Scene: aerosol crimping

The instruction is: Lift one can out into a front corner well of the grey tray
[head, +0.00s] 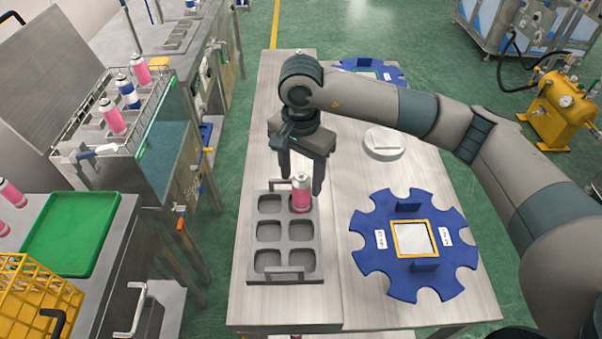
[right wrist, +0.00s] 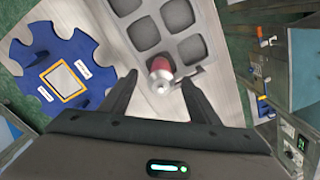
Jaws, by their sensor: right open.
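The grey tray (head: 285,245) lies on the metal table and has two columns of wells. One pink can (head: 301,197) with a silver top stands upright at its back right well; the other wells look empty, including both front corner wells. My right gripper (head: 301,182) is open above the back of the tray, pointing down, with its fingers on either side of the can's top. In the right wrist view, the can (right wrist: 161,76) shows between the two open fingers (right wrist: 159,84), with gaps at both sides. My left gripper is not in view.
A blue notched plate (head: 376,266) with a yellow-framed square lies right of the tray. A round grey disc (head: 384,144) and another blue plate (head: 372,68) are farther back. The tray has raised handles at its front and back. Other cans (head: 112,116) stand at the left.

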